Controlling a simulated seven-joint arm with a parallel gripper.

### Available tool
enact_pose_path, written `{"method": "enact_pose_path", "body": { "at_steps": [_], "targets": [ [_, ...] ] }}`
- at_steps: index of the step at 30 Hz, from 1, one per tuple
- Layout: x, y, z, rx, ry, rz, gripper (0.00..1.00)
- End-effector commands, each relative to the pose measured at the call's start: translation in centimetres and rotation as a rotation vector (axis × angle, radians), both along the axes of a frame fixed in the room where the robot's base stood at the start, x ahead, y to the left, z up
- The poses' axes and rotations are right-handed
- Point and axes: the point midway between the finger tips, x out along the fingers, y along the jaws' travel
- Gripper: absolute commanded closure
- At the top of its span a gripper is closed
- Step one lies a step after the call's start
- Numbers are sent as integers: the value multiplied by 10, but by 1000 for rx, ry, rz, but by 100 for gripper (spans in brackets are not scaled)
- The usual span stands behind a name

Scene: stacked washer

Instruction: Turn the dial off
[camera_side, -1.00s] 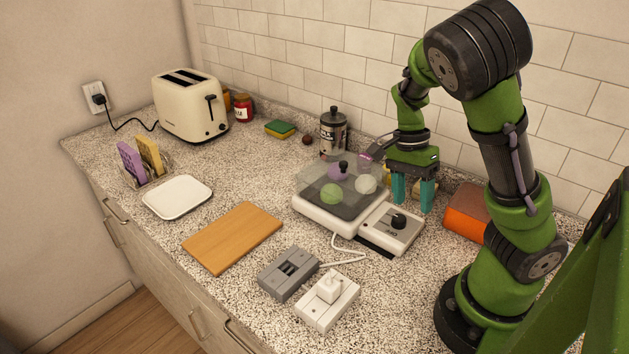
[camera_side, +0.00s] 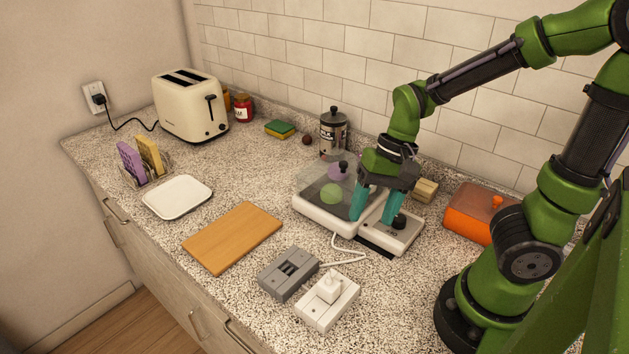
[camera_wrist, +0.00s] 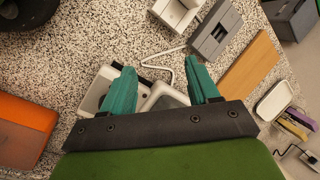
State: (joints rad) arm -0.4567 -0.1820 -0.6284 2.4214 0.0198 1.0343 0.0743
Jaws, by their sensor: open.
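The black dial (camera_side: 398,221) sits on the white control panel (camera_side: 390,236) of a small appliance with a clear-lidded tray (camera_side: 322,212) holding round items. My gripper (camera_side: 374,212) is open, its teal fingers pointing down over the seam between tray and panel. In the side view the right finger is just left of the dial, overlapping it slightly; I cannot tell whether they touch. In the wrist view my gripper (camera_wrist: 161,90) spans part of the white panel (camera_wrist: 93,97), and the dial is mostly hidden by the left finger.
A grey switch box (camera_side: 288,273) and a white socket block (camera_side: 328,300) with a plug lie in front, joined by a white cord. A wooden board (camera_side: 232,237) lies left. An orange box (camera_side: 480,212) stands right, and a dark canister (camera_side: 333,134) stands behind.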

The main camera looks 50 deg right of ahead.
Motion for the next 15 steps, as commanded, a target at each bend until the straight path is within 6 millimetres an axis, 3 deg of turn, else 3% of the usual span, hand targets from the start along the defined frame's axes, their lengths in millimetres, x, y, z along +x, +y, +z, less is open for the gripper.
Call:
{"method": "enact_pose_path", "body": {
  "at_steps": [15],
  "targets": [
    [1,28,83,-146,-491,260,40]
  ]
}}
